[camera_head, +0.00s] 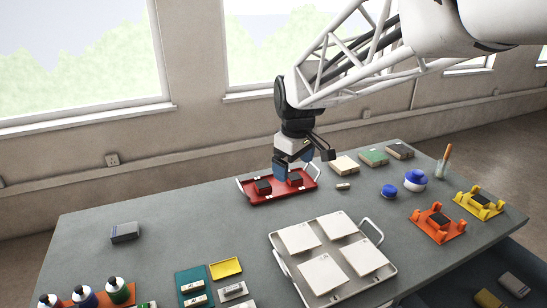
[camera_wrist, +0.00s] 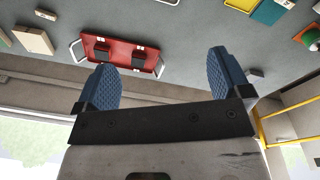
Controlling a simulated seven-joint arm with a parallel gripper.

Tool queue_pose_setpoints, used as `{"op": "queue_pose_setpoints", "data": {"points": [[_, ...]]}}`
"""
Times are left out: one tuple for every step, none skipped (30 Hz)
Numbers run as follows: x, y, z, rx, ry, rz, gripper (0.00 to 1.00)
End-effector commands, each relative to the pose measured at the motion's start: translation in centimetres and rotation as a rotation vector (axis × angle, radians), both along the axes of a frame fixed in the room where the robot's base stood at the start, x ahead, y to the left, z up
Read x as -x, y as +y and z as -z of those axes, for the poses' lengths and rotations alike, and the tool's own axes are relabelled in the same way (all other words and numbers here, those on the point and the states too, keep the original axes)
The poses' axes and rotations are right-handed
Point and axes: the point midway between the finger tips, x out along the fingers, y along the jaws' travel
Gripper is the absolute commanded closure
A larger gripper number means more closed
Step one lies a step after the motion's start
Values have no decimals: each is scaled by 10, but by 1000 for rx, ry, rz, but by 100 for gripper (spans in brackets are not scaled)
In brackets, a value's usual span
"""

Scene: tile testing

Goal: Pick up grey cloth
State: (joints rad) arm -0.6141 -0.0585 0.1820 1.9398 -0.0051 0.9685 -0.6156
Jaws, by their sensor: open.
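No thing is clearly readable as cloth. A dark grey block-like item (camera_head: 400,150), possibly a folded cloth, lies at the back right, beside green (camera_head: 374,156) and cream (camera_head: 343,163) ones. Another grey block with a pale label (camera_head: 125,232) lies alone at the left; I cannot tell whether either is the grey cloth. My gripper (camera_head: 293,165) is above the back of the table, over or near the red tray (camera_head: 247,196). In the wrist view my gripper (camera_wrist: 164,75) has its blue fingers wide apart with nothing between them.
The red tray holds dark blocks. A metal tray (camera_head: 278,243) with white tiles stands at front centre. Orange (camera_head: 438,226) and yellow (camera_head: 478,204) holders and blue-lidded pots (camera_head: 415,181) are at right. Bottles (camera_head: 116,291) stand front left. Left-middle table is mostly clear.

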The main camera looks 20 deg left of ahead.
Motion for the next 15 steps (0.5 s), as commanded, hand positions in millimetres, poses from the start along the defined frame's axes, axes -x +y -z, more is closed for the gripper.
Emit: {"op": "queue_pose_setpoints", "data": {"points": [[-2,21,5,5,4,-42,4],[-3,33,8,7,5,-69,4],[-4,48,11,11,7,-102,4],[-4,60,14,14,8,-129,4],[-4,72,17,16,10,-153,4],[-4,88,20,19,11,-188,4],[-3,100,24,22,13,-213,4],[-3,111,27,24,13,-239,4],[-1,128,31,28,15,-273,4],[0,139,35,30,17,-298,4],[1,152,38,33,18,-325,4],[4,167,44,36,20,-358,4],[6,180,47,38,20,-384,4],[8,192,51,41,22,-409,4],[12,208,56,44,23,-444,4]]}}
